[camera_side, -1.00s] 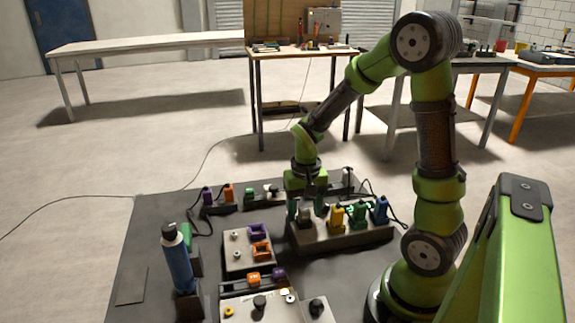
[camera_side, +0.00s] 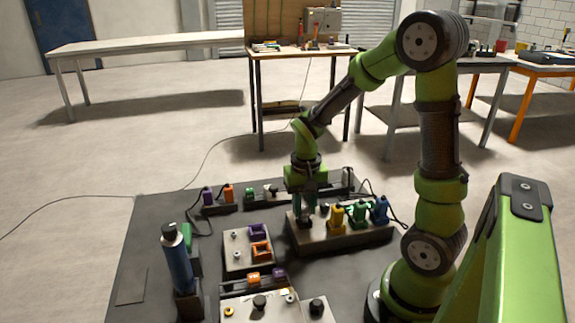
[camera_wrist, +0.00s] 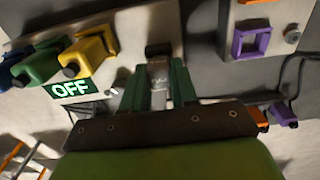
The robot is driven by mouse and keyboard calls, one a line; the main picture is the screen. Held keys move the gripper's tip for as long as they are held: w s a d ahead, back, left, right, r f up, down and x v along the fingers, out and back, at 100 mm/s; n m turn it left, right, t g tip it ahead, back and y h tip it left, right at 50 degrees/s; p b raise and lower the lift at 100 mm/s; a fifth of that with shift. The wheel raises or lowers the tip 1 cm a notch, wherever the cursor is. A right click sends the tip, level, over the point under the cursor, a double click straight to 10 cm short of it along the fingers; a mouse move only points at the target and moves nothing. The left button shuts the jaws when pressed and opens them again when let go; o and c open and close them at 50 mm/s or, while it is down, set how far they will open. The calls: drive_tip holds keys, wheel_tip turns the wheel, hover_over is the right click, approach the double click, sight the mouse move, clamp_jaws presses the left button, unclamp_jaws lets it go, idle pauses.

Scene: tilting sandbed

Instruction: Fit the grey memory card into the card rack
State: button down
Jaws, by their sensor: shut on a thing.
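My gripper (camera_side: 308,207) points down at the left end of the card rack (camera_side: 345,240), a long grey block on the dark mat. Its green fingers, also in the wrist view (camera_wrist: 159,84), are close together and shut on a pale grey piece (camera_wrist: 159,96), which appears to be the grey memory card. In the side view the fingers largely hide this piece. A dark block (camera_wrist: 158,50) shows just beyond the fingertips on the rack's pale top. I cannot tell whether the card sits in a slot or is clear of the rack.
Yellow (camera_side: 336,218), green (camera_side: 360,213) and blue (camera_side: 380,209) pieces stand on the rack right of my gripper. A panel with purple and orange frames (camera_side: 259,251) lies to the left. A blue bottle (camera_side: 177,262) stands front left. The green sign (camera_wrist: 72,88) reads OFF.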

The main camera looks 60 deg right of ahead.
drive_tip(key=r, duration=0.5)
drive_tip(key=w+r, duration=0.1)
drive_tip(key=r, duration=0.2)
drive_tip(key=shift+d+r, duration=0.2)
drive_tip(key=shift+d, duration=0.15)
drive_tip(key=w+d+f, duration=0.6)
drive_tip(key=w+d, duration=0.5)
drive_tip(key=shift+w+f, duration=0.15)
drive_tip(key=shift+f, duration=0.05)
drive_tip(key=shift+f, duration=2.2)
drive_tip(key=shift+f, duration=1.25)
drive_tip(key=c, duration=0.8)
unclamp_jaws()
drive_tip(key=shift+o, duration=0.4)
